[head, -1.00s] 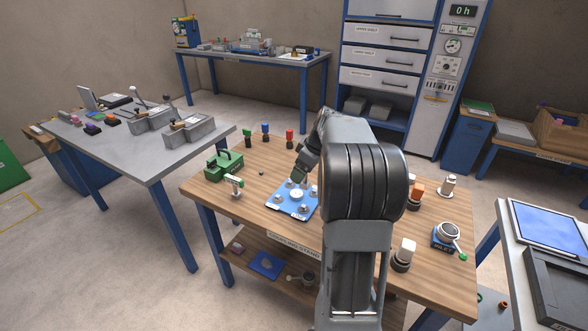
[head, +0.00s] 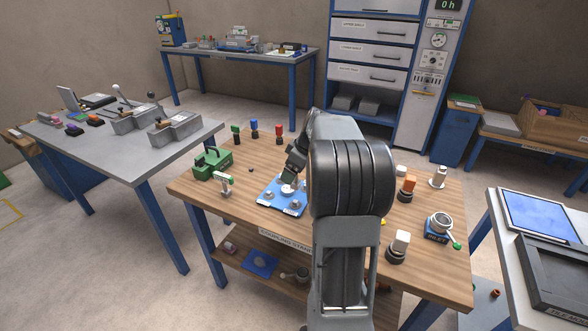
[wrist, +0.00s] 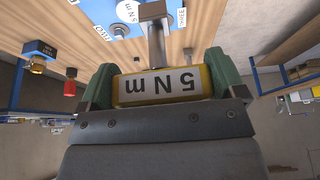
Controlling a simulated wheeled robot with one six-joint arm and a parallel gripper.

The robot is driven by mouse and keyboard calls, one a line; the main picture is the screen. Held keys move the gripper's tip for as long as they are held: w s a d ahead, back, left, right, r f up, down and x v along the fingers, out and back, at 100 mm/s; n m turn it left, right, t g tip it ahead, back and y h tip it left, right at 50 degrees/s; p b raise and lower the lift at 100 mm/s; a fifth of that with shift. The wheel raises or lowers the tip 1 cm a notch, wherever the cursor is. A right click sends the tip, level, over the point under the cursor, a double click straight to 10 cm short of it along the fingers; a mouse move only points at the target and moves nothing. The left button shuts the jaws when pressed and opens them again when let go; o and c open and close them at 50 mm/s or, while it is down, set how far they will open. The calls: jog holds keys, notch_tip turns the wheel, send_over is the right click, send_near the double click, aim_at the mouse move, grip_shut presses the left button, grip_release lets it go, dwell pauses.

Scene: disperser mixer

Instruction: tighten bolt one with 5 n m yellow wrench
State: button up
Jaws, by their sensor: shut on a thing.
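My gripper (wrist: 162,78) is shut on the yellow 5 N m wrench (wrist: 160,97), with a green finger on each side of its labelled handle. The wrench's grey shaft runs away from the jaws to a metal head at the top of the wrist view. The blue plate (head: 270,203) lies on the wooden bench, with a white disc (head: 287,190) and several metal bolts on it. My gripper is over the plate's far side in the head view. Bolt one cannot be told apart, and whether the wrench touches a bolt is unclear.
A grey table (head: 100,150) is to the left.

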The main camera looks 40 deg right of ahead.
aim_at(297, 182)
jog(key=shift+f+b, duration=1.85)
jog(key=shift+f, duration=0.6)
jog(key=shift+f+b, duration=1.3)
jog(key=shift+b, duration=0.1)
jog(key=o, duration=0.6)
jog(key=shift+o, duration=0.2)
jog(key=p+v, duration=0.2)
jog(key=v, duration=1.2)
